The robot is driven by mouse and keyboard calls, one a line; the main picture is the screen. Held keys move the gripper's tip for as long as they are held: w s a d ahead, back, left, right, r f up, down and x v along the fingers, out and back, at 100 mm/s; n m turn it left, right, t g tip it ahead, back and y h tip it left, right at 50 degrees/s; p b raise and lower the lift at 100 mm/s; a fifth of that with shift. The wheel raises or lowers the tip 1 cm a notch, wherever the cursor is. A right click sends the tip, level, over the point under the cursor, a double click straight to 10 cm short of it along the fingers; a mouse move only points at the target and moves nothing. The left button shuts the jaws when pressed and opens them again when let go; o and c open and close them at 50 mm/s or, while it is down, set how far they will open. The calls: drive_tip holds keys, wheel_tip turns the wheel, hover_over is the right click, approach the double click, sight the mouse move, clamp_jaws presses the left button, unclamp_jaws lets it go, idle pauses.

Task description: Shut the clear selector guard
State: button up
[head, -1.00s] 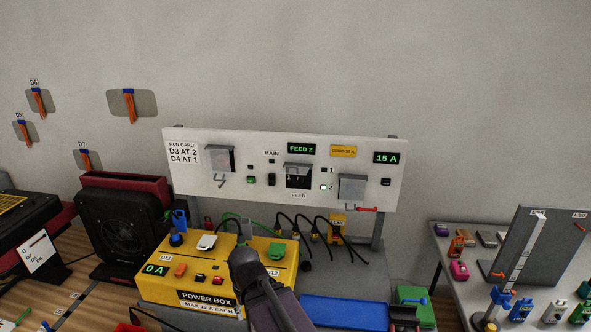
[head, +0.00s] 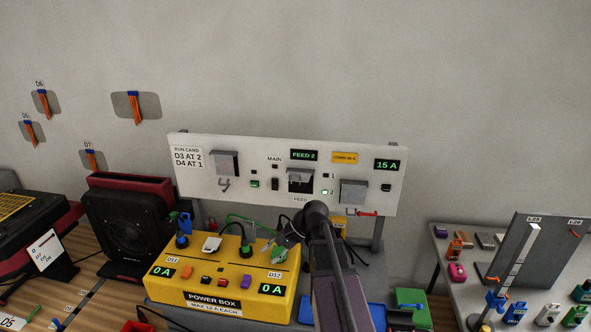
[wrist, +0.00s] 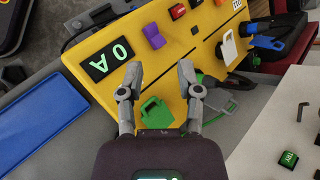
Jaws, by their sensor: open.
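The selector (head: 299,186) is a black block above the FEED label on the white wall panel, in the head view. A small greyish flap (head: 299,174) stands out over its top. This looks like the clear guard, raised, but its edges are too small to be sure. My gripper (head: 277,242) is below the panel, over the back right of the yellow power box. In the wrist view my gripper (wrist: 160,75) is open, its two fingers spread. A green piece (wrist: 156,112) shows between the finger bases; I cannot tell its depth. The guard does not clearly show in the wrist view.
The white panel (head: 245,202) also bears two grey plates, left (head: 225,163) and right (head: 353,193), with a hook below the left one and a red lever (head: 366,213) by the right one. The yellow power box (head: 200,285) and black cables stand below.

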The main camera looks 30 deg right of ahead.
drive_tip(key=d+r+m+t+y+p, duration=0.2)
drive_tip(key=d+r+m+t+y, duration=0.1)
drive_tip(key=d+r, duration=0.6)
drive_tip(key=w+d+r+m+t+y+p, duration=0.1)
drive_tip(key=d+r+m+t, duration=0.4)
drive_tip(key=d+r, duration=0.5)
drive_tip(key=d+m+y+p, duration=0.1)
drive_tip(key=d+m+p, duration=0.1)
drive_tip(key=d, duration=0.3)
drive_tip(key=shift+w+y, duration=0.2)
drive_tip(key=shift+y, duration=0.2)
drive_tip(key=shift+f, duration=0.1)
drive_tip(key=x, duration=1.3)
drive_tip(key=shift+w+a, duration=0.25)
drive_tip(key=shift+w, duration=0.1)
clamp_jaws()
